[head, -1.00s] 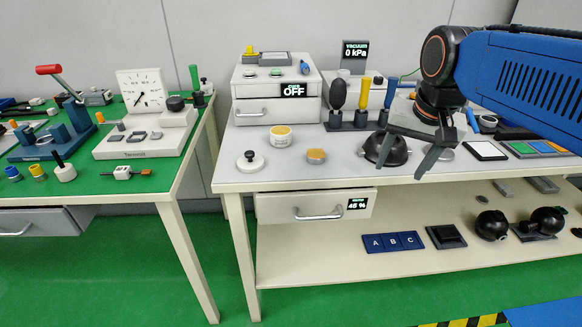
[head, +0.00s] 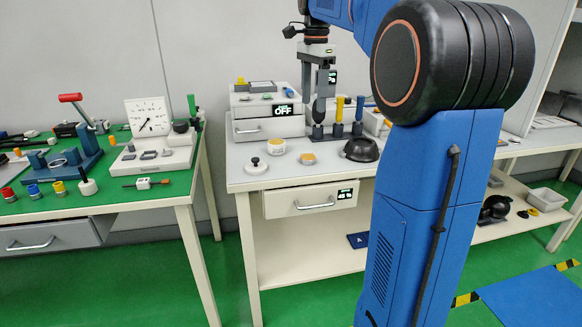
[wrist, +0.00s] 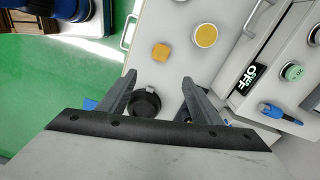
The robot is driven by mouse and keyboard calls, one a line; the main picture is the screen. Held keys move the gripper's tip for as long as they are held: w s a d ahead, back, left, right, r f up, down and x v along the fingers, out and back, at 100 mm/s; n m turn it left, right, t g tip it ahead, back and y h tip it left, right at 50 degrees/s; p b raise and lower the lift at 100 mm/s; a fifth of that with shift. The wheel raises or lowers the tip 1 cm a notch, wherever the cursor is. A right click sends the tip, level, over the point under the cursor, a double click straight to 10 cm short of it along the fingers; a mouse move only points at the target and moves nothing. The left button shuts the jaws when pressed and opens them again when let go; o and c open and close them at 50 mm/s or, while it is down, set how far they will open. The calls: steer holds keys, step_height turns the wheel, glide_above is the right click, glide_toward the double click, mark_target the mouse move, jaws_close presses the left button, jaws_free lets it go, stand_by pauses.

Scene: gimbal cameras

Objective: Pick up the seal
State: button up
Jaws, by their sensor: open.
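No object is labelled as the seal, and I cannot tell for sure which it is. A small flat amber piece (head: 308,159) lies on the grey bench top; the wrist view shows it (wrist: 161,52) just beyond my fingertips. A white tub with a yellow top (head: 276,147) stands beside it and shows in the wrist view (wrist: 206,35). A white disc with a black knob (head: 255,166) lies at the left front. My gripper (head: 315,94) is open and empty, pointing down above the bench; its two fingers also show in the wrist view (wrist: 159,80).
A black bowl-like part (head: 361,150) lies right of the amber piece. Upright-handled tools (head: 339,110) stand behind, near my fingers. A drawer box with an OFF display (head: 268,112) stands at the back left. My arm hides the bench's right part.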

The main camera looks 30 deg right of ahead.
glide_above(309, 157)
steer(key=f, duration=1.2)
steer(key=shift+w+d+f, duration=0.1)
steer(key=shift+w+d, duration=0.1)
steer(key=shift+s+a+f, duration=0.1)
steer(key=shift+f, duration=1.2)
steer(key=shift+a+f, duration=0.1)
steer(key=shift+f, duration=1.15)
steer(key=shift+c, duration=0.4)
steer(key=c, duration=1.3)
steer(key=shift+o, duration=0.2)
steer(key=shift+r, duration=0.15)
